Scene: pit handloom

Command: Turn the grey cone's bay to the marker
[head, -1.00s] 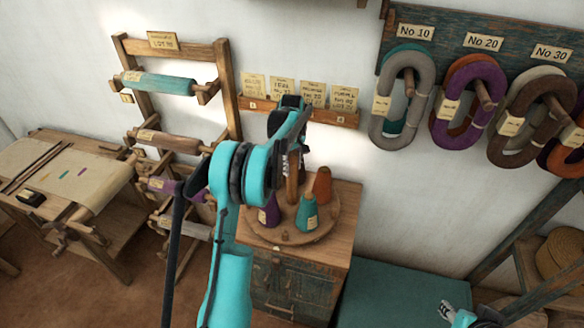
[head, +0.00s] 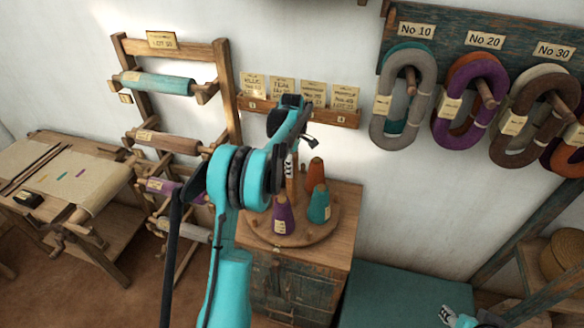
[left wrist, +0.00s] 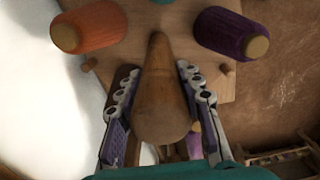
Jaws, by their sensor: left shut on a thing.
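The round wooden turntable (head: 262,236) stands on a cabinet. It carries a purple cone (head: 283,217), a teal cone (head: 319,207) and an orange cone (head: 316,173). I see no grey cone; my left arm covers part of the turntable. My left gripper (head: 291,165) is over the turntable, partly hidden by its own arm. In the left wrist view its fingers (left wrist: 160,88) are shut on a tapered wooden handle (left wrist: 160,95), between the orange cone (left wrist: 92,27) and the purple cone (left wrist: 232,33). I cannot make out the marker. My right gripper (head: 455,316) shows only at the lower edge.
The wooden cabinet (head: 290,280) stands against the wall, with a card rack (head: 310,113) above. A roller rack (head: 228,90) is left of it. Yarn hanks (head: 408,95) hang at upper right. A teal surface (head: 395,293) lies right of the cabinet.

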